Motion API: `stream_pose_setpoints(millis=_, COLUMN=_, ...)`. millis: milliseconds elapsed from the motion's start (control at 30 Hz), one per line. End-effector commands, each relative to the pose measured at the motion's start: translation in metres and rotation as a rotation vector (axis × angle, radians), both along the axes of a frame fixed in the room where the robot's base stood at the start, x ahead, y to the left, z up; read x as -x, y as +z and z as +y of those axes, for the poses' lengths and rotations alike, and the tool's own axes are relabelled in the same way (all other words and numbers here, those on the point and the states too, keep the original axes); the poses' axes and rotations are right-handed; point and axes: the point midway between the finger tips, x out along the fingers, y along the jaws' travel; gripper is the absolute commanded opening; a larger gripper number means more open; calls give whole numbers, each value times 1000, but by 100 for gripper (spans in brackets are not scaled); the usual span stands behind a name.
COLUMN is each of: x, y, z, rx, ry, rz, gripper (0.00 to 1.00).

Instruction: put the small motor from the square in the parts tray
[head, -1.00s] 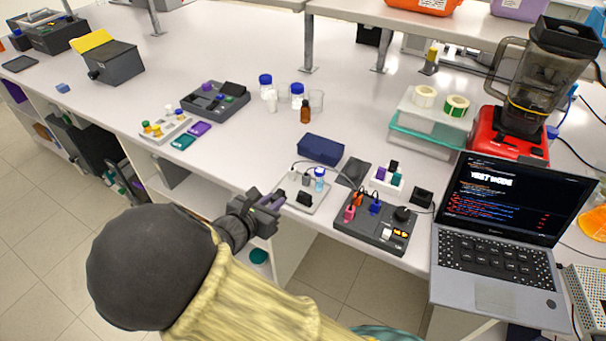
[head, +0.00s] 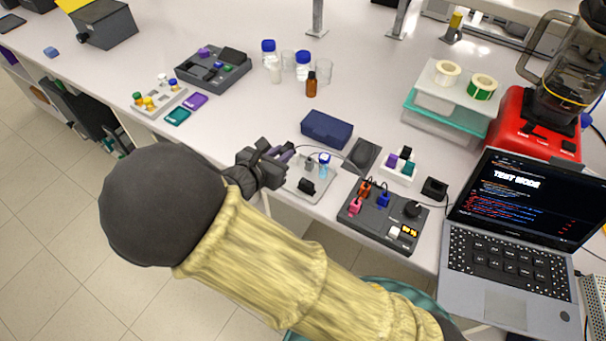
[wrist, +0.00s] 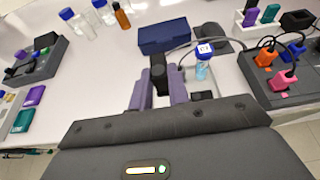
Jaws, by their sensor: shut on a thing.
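My gripper (head: 286,153) is beside the rear left of a pale square plate (head: 323,194), its purple fingers pointing toward the back of the bench. In the wrist view, my gripper (wrist: 160,84) is shut on a small dark upright piece (wrist: 158,66), which looks like the small motor; the fingers hide its lower part. A dark blue box (head: 327,129), perhaps the parts tray, stands just beyond the plate. It also shows ahead of the fingers in the wrist view (wrist: 165,38). I cannot tell whether it is hollow.
A dark control box (head: 380,222) with plugs and a laptop (head: 503,240) stand right. Bottles (head: 303,66) stand farther back. Bench left of the blue box is clear.

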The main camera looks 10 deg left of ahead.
Motion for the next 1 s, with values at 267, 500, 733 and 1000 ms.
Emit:
stream_pose_setpoints(millis=267, x=1, y=-30, z=1, rx=6, ry=4, rz=0, gripper=0)
stream_pose_setpoints(millis=500, x=0, y=-58, z=1, rx=2, ry=2, rz=1, gripper=0)
stream_pose_setpoints(millis=733, x=-1, y=-58, z=-1, rx=0, ry=-2, rz=0, gripper=0)
stream_pose_setpoints(millis=1000, x=-1, y=-78, z=-1, rx=5, ry=0, rz=1, gripper=0)
